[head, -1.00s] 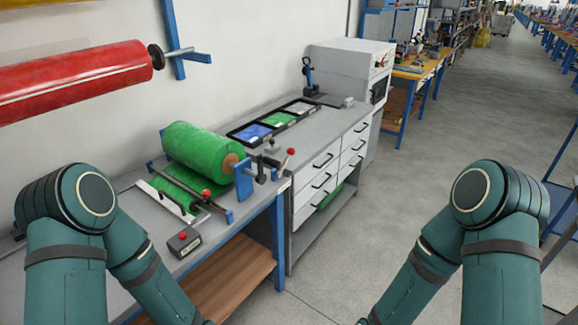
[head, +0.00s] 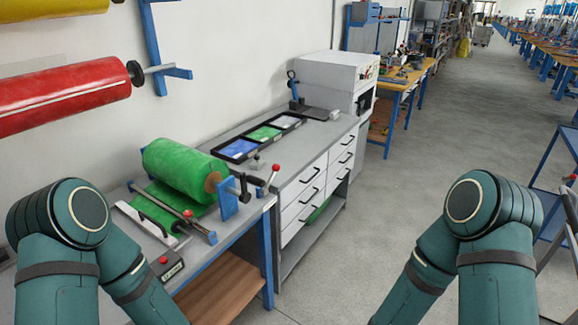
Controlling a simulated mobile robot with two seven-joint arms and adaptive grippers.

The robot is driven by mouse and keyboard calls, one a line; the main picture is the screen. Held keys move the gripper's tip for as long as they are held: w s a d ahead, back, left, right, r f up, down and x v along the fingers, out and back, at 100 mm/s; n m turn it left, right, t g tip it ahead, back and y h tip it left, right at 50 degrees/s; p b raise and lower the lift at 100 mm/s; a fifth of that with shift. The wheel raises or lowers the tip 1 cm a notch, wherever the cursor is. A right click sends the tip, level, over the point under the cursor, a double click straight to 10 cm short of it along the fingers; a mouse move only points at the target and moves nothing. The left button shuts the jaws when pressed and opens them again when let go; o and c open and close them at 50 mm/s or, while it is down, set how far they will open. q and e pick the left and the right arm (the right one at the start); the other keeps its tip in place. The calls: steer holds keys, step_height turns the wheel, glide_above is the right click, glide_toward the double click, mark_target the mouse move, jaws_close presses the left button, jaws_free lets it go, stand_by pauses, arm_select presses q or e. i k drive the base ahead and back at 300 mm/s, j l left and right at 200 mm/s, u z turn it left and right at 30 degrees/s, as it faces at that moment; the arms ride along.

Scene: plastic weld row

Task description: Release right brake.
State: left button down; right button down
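A green roll (head: 180,168) lies on a stand on the grey bench, its brown core end facing right. A blue upright bracket (head: 228,200) stands at that end. Beside it are a black part (head: 244,184) and a lever with a red knob (head: 276,168), which stands up and leans slightly right. I cannot tell whether the brake is engaged.
A small box with a red button (head: 165,264) sits at the bench's front edge. Trays (head: 236,150) lie behind the roll. A drawer unit (head: 303,204) and white machine (head: 335,76) stand to the right. A red roll (head: 60,95) hangs on the wall. The floor right of the bench is open.

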mark_target(276, 167)
steer(key=i+l+z, duration=0.1)
steer(key=i, duration=0.25)
steer(key=i+l+z, duration=0.1)
steer(key=i+l, duration=0.15)
steer(key=i, duration=0.15)
steer(key=i+l+z, duration=0.1)
steer(key=i, duration=0.25)
steer(key=i+j+z, duration=0.15)
steer(key=i, duration=0.3)
